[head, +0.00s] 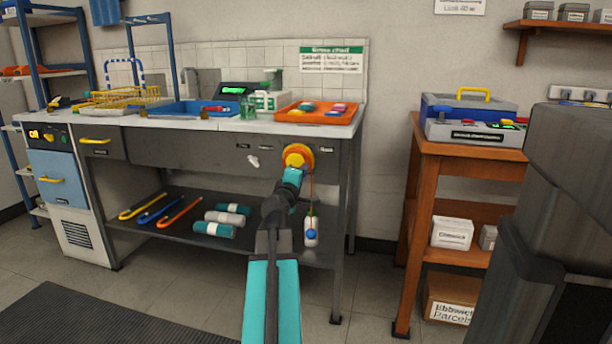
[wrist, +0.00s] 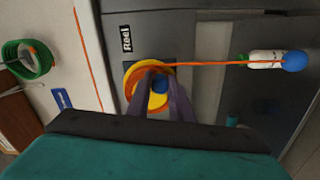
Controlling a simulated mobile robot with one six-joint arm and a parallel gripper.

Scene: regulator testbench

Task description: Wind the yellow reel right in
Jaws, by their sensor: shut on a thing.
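The yellow reel (head: 298,156) is mounted on the front of the workbench, below its top. It also shows in the wrist view (wrist: 135,92), with orange cord around it and a label beside it. The cord runs straight from the reel to a white weight with a blue end (wrist: 266,60), which hangs well below the reel above the lower shelf (head: 310,232). My gripper (wrist: 160,86) is at the reel's face, its fingers shut around a small blue knob. The fingers and wrist hide part of the reel.
The workbench (head: 225,126) carries an orange tray (head: 320,117) above the reel and a blue tray (head: 190,114). Hooked rods and teal-and-white cylinders (head: 213,229) lie on its lower shelf. A wooden stand (head: 470,165) is to the right. The floor between them is clear.

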